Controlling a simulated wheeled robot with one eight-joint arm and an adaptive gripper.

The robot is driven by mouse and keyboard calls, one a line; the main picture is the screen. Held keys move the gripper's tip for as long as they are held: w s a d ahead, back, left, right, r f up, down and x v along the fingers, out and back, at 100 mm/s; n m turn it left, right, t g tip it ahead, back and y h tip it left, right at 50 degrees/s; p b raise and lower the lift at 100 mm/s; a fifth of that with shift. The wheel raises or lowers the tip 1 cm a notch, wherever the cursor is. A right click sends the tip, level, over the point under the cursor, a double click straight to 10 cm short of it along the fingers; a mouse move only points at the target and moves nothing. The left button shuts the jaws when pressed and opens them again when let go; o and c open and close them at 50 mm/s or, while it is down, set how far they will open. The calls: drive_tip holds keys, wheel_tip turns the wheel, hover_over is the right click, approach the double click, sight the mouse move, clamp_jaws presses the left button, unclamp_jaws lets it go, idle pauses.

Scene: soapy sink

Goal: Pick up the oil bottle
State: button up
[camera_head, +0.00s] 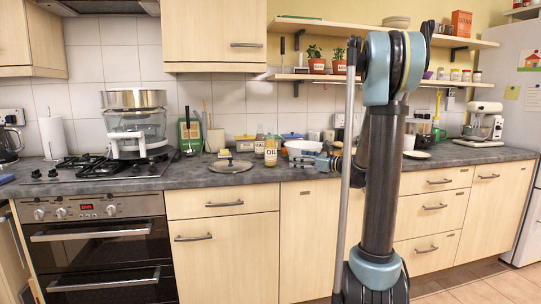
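The oil bottle (270,152), with a pale label reading OIL, stands upright on the grey counter, left of centre in the head view. My gripper (294,160) reaches in from the right at about counter-item height, its fingers pointing left towards the bottle. A small gap shows between the fingertips and the bottle in the picture; the depth between them is hard to judge. The fingers are too small to tell whether they are open or shut. My arm hides part of the counter behind it.
A round lid (230,166) lies on the counter left of the bottle. A white bowl (303,147) stands behind my gripper, and a box marked SALT or similar (245,143) is behind the bottle. The hob (90,168) holds a glass steamer (136,125). Counter (200,178) in front is clear.

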sight(275, 153)
drive_tip(key=shift+m, duration=0.5)
drive_tip(key=x, duration=0.8)
drive_tip(key=w+x, duration=0.1)
drive_tip(key=x, duration=0.3)
drive_tip(key=shift+w+d+r, duration=0.1)
drive_tip(key=shift+w+r, duration=0.05)
drive_tip(key=shift+r, duration=0.25)
drive_tip(key=shift+x, duration=2.6)
drive_tip(key=shift+d+f, duration=0.1)
drive_tip(key=c, duration=1.4)
